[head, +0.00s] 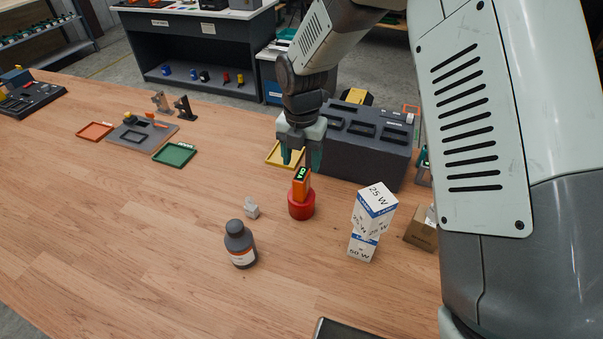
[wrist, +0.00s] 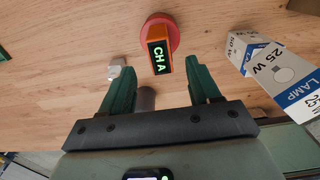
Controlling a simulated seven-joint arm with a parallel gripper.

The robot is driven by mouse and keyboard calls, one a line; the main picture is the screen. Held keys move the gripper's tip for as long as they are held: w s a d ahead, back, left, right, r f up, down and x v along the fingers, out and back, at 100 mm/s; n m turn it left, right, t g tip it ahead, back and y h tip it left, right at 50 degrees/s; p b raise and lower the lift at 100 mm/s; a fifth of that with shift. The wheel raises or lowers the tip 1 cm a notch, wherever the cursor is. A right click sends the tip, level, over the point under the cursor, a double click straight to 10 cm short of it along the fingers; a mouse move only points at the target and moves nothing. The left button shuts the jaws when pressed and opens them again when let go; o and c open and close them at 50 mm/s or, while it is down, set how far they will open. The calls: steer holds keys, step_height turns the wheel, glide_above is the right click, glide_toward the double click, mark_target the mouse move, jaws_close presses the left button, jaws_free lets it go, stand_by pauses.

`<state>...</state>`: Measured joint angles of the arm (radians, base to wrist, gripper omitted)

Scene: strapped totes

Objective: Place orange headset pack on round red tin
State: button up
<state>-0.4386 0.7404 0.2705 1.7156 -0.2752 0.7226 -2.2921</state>
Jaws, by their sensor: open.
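The orange headset pack (head: 301,184) stands upright on the round red tin (head: 301,207), with a lit green display on its upper end. In the wrist view the pack (wrist: 158,54) shows its "CH A" display, and the red tin (wrist: 172,28) shows around and behind it. My gripper (head: 301,160) is above the pack in the head view, with its fingers apart. In the wrist view my gripper (wrist: 162,85) is open and empty, and the pack lies just beyond the fingertips, apart from them.
Stacked lamp boxes (head: 372,212) stand right of the tin. A dark bottle (head: 240,244) and a small pale piece (head: 251,208) are to its left. A dark grey block with slots (head: 368,148) stands behind. The table is clear at front left.

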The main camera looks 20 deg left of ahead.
mark_target(302, 174)
steer(key=shift+r, duration=1.65)
steer(key=s+d+r+m+t, duration=0.1)
steer(key=s+d+r+m, duration=0.1)
steer(key=d+r+m, duration=0.65)
steer(key=s+d+r+m+t, duration=0.2)
steer(key=d+r+m, duration=0.5)
steer(key=d+r, duration=0.15)
steer(key=s+d+r+m+t, duration=0.1)
steer(key=s+d+r+m, duration=0.2)
steer(key=s+d+m, duration=0.3)
steer(key=s+d+r+m+t, duration=0.1)
steer(key=s+d+r+m, duration=0.2)
steer(key=s+d+m, duration=0.3)
steer(key=s+m, duration=0.5)
steer(key=m, duration=0.3)
steer(key=shift+d+r+t, duration=0.3)
steer(key=shift+r, duration=0.1)
